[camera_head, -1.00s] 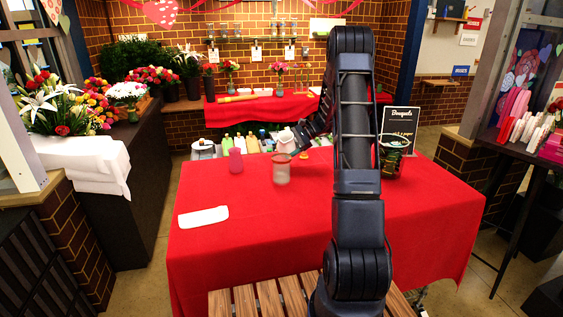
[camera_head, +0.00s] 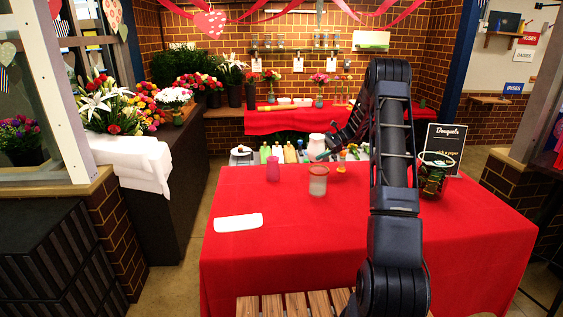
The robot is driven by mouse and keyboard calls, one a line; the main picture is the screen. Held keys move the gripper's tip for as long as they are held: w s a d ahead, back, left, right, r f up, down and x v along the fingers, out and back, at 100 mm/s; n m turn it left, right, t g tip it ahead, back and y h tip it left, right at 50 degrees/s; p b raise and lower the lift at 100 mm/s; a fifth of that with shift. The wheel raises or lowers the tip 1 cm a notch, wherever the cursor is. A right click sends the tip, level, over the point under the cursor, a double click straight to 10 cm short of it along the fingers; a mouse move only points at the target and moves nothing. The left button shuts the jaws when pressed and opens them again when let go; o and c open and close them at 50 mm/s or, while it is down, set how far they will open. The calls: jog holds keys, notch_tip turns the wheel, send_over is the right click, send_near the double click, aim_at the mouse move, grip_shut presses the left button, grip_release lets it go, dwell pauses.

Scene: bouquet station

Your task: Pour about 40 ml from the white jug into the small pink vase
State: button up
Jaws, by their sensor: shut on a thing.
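The white jug (camera_head: 317,144) is near the back edge of the red table, behind the frosted jar. My gripper (camera_head: 328,153) is at its right side, shut on it. The jug looks about upright; I cannot tell if it is lifted clear of the table. The small pink vase (camera_head: 273,169) stands upright on the table, to the left of and nearer than the jug, apart from it. The liquid inside the jug and vase is not visible. My dark arm hides part of the table's right side.
A frosted jar (camera_head: 318,183) stands in front of the jug, right of the vase. A folded white cloth (camera_head: 238,222) lies front left. A dark wire-rimmed pot (camera_head: 433,180) and a sign (camera_head: 443,146) stand right. The red table's (camera_head: 270,263) front is clear.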

jog(key=w+a+f+n+g, duration=0.1)
jog(key=w+a, duration=0.1)
jog(key=a, duration=0.2)
jog(key=w+a+f+n+g+h, duration=0.1)
jog(key=w+a+g, duration=0.1)
jog(key=a, duration=0.2)
jog(key=w+a+f+n+g, duration=0.1)
jog(key=w+a+n, duration=0.1)
jog(key=a, duration=0.2)
jog(key=shift+w+g+h, duration=0.2)
jog(key=shift+g+h, duration=0.1)
jog(key=w+a+f+n+g+h, duration=0.1)
jog(key=a, duration=0.3)
jog(key=a+f+n+g+h, duration=0.1)
jog(key=a, duration=0.3)
jog(key=w+a+f+n+g+h, duration=0.1)
jog(key=a, duration=0.3)
jog(key=shift+w+a+f+n, duration=0.15)
jog(key=shift+w+f+n, duration=0.15)
jog(key=shift+w+f, duration=0.1)
jog(key=shift+s+r, duration=0.1)
jog(key=shift+s, duration=0.05)
